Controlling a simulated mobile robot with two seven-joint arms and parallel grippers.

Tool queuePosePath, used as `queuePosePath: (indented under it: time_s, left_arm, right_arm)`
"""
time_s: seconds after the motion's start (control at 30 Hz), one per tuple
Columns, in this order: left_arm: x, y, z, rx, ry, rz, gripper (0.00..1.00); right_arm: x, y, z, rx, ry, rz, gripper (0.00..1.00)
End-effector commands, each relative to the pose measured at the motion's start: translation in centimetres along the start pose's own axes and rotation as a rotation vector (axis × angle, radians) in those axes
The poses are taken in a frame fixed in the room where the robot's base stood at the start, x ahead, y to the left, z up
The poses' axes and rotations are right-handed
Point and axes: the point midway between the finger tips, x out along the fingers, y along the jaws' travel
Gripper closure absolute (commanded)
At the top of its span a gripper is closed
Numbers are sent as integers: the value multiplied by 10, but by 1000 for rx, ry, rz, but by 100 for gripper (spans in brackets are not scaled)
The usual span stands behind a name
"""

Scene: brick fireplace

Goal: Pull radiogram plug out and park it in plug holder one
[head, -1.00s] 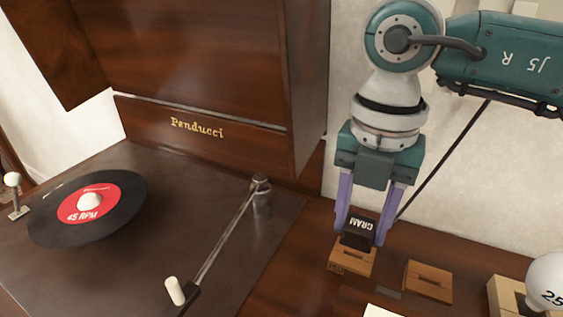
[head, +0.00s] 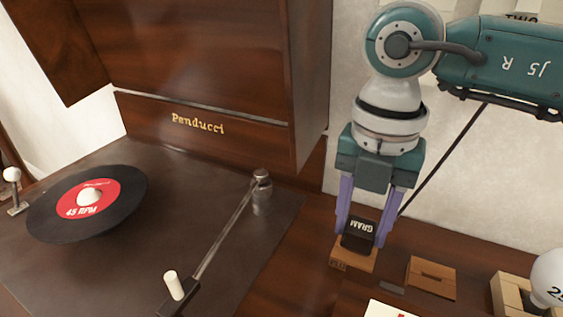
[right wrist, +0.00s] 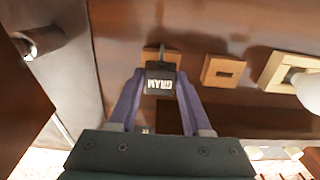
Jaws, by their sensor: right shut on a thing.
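The radiogram plug (head: 359,232) is a black block marked "GRAM", with a dark cord running up to the right. My right gripper (head: 360,228) points down with its purple fingers shut on the plug's sides. The plug is at a wooden holder block (head: 350,259); I cannot tell whether it is seated in it or just above. The right wrist view also shows the plug (right wrist: 161,86) between the fingers, against the block (right wrist: 152,54). A second wooden block (head: 432,277) with an empty slot stands to the right. My left gripper is not in view.
A record player with a black record (head: 122,206) and a tone arm (head: 228,228) lies to the left. A pale bulb (head: 549,276) sits in a wooden holder at the far right. A white card (head: 388,310) lies at the bottom edge.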

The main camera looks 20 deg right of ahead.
Motion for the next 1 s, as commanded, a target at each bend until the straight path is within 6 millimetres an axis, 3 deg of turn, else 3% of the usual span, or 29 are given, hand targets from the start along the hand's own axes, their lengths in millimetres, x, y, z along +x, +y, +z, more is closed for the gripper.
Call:
queuePosePath:
  time_s: [0.8,0.83,1.0]
  left_arm:
    - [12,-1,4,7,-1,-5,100]
    - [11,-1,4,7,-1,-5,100]
    - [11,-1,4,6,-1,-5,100]
  right_arm:
    - [18,0,0,0,0,-2,100]
    - [17,0,0,0,0,-2,49]
    - [17,0,0,0,0,-1,30]
